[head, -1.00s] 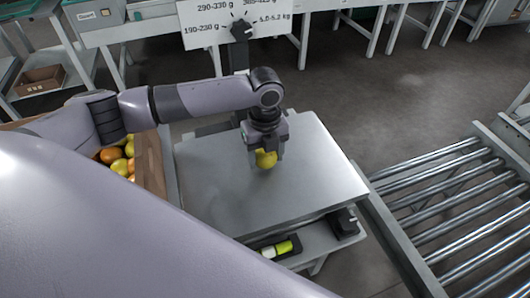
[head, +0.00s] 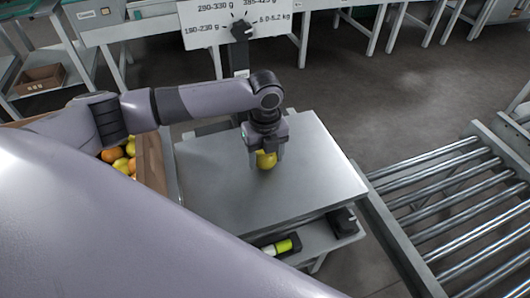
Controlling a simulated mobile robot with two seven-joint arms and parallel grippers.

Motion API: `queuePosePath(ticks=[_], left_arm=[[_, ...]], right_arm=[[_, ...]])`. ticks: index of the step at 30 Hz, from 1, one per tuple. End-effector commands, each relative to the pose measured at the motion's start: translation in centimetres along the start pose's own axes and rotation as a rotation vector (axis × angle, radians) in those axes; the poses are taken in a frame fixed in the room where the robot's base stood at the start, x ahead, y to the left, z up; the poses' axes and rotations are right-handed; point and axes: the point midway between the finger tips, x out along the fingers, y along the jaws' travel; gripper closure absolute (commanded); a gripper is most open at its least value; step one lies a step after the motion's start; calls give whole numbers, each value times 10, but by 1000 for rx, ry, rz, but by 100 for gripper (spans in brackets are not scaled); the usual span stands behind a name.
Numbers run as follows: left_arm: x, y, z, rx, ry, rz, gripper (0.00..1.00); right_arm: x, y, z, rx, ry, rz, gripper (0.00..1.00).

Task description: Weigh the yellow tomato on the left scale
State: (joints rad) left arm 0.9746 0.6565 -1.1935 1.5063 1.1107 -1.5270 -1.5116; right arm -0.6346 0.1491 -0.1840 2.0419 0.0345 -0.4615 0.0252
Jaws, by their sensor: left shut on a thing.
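The yellow tomato (head: 266,160) is between the fingers of my left gripper (head: 265,158), which is shut on it. Gripper and tomato are over the back middle of the grey flat plate of the scale (head: 290,205). I cannot tell whether the tomato touches the plate. Behind the plate stands a white sign with a dial (head: 241,30) and printed weight ranges. My right gripper is not in view.
A cardboard box (head: 148,165) of yellow and orange tomatoes stands left of the scale, partly hidden by my arm. A roller conveyor (head: 440,205) is at the right. A yellow-green item (head: 284,246) lies on a shelf below the plate. The plate is otherwise clear.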

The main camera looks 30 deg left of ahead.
Motion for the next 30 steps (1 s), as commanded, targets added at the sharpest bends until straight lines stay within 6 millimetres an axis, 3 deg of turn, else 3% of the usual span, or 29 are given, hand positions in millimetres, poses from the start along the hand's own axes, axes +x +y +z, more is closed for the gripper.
queuePosePath(ticks=[14,15,17,23,25,30], left_arm=[[3,0,0,0,0,0,52],[3,0,0,0,0,0,28],[3,0,0,0,0,0,9],[3,0,0,-1,0,0,8],[4,0,0,-1,0,1,24],[3,0,0,-1,0,1,25]], right_arm=[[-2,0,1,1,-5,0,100],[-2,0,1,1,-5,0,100],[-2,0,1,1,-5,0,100],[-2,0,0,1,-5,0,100],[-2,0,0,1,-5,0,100],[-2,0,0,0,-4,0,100]])
